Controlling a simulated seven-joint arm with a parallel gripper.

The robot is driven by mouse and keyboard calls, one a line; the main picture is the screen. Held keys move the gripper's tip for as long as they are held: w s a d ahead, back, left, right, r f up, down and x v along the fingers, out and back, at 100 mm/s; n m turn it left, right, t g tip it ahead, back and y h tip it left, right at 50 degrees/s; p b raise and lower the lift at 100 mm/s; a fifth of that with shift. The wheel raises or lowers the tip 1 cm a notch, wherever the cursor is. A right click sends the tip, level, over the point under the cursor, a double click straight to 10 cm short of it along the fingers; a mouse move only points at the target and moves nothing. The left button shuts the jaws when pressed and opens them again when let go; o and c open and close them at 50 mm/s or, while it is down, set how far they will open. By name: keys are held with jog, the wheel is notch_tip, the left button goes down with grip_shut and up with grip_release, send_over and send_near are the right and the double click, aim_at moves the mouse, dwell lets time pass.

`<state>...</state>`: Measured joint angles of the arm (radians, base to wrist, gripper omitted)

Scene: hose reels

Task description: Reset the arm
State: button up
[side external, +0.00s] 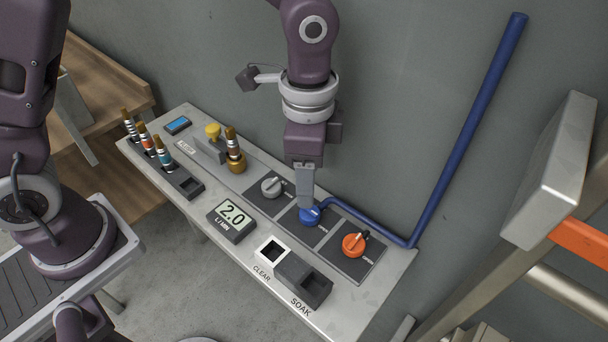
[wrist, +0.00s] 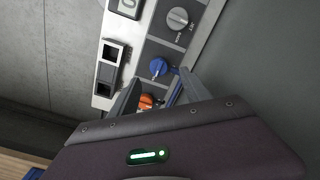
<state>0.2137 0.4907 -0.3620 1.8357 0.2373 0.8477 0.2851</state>
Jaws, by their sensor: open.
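My arm hangs over the panel, with my gripper (side external: 306,201) pointing down just above the blue knob (side external: 309,216). In the wrist view my gripper (wrist: 160,92) has its two fingers apart and nothing held between them. The blue knob (wrist: 159,67) shows there beyond the fingertips; whether a finger touches it I cannot tell. An orange knob (side external: 354,245) is to the right and a grey knob (side external: 272,187) to the left. In the wrist view the orange knob (wrist: 146,101) is partly hidden by my gripper.
The panel (side external: 372,303) holds a display reading 2.0 (side external: 233,215), a white CLEAR frame (side external: 272,251), a dark SOAK bin (side external: 303,281), several banded nozzles (side external: 163,152) and a brass fitting (side external: 236,163). A blue pipe (side external: 466,130) rises behind at right. Open air lies above the panel's front.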

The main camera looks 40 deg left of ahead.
jog(key=s+a+r+n+t, duration=0.2)
jog(key=s+a+r+n, duration=0.1)
jog(key=a+r, duration=0.45)
jog(key=s+a+r+n+t, duration=0.1)
jog(key=s+a+r+n, duration=0.1)
jog(key=s+a+n, duration=0.2)
jog(key=s+a+r+n+t, duration=0.2)
jog(key=s+a+r+n, duration=0.1)
jog(key=s, duration=0.6)
jog(key=shift+a+r+n, duration=0.3)
jog(key=shift+a+n, duration=0.3)
jog(key=shift+a, duration=0.1)
